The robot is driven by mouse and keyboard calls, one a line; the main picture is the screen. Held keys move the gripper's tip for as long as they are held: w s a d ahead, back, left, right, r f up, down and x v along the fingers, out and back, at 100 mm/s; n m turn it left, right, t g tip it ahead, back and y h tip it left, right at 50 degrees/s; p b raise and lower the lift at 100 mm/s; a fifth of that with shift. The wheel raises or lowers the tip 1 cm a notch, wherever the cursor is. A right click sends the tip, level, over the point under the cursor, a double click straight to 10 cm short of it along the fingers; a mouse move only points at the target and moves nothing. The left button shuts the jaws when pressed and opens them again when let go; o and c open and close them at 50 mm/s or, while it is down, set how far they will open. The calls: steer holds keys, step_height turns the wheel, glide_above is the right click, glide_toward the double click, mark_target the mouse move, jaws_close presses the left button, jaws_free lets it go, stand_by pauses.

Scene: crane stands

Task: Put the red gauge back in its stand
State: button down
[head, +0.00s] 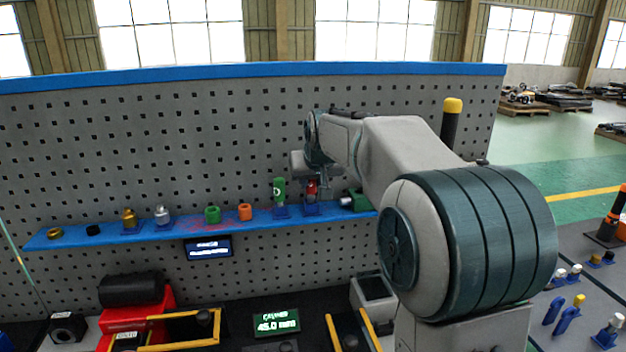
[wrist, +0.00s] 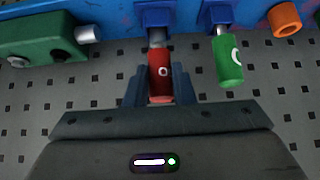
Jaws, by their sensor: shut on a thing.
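The red gauge (wrist: 160,74) is between my gripper's dark fingers (wrist: 160,88) in the wrist view, and they are shut on it. Its silver end points at a blue stand (wrist: 153,16) on the shelf; I cannot tell how far it sits in the stand. In the head view, the red gauge (head: 312,187) is upright at its blue stand (head: 312,209), with my gripper (head: 322,190) at it. My arm partly hides that area.
A green gauge (wrist: 229,60) stands close by in the neighbouring blue stand (wrist: 217,14). An orange ring (wrist: 285,19) and a dark green block with a silver pin (wrist: 45,35) flank them. The blue shelf (head: 75,237) runs along a grey pegboard (head: 150,150).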

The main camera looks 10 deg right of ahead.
mark_target(312, 184)
steer(key=shift+f+b, duration=0.4)
steer(key=shift+f, duration=0.2)
steer(key=c, duration=1.1)
jaws_free()
steer(key=shift+r, duration=0.15)
steer(key=shift+c, duration=0.2)
steer(key=shift+p+v, duration=0.7)
steer(key=shift+v, duration=1.7)
steer(key=shift+s, duration=0.1)
steer(key=b+v, duration=0.2)
steer(key=v, duration=1.2)
steer(key=s+f+g, duration=0.2)
steer(key=s+f, duration=0.9)
steer(key=f, duration=0.3)
steer(key=s+f+g, duration=0.2)
steer(key=s+f, duration=1)
steer(key=f, duration=0.3)
steer(key=shift+s+g, duration=0.2)
steer(key=shift+g, duration=0.2)
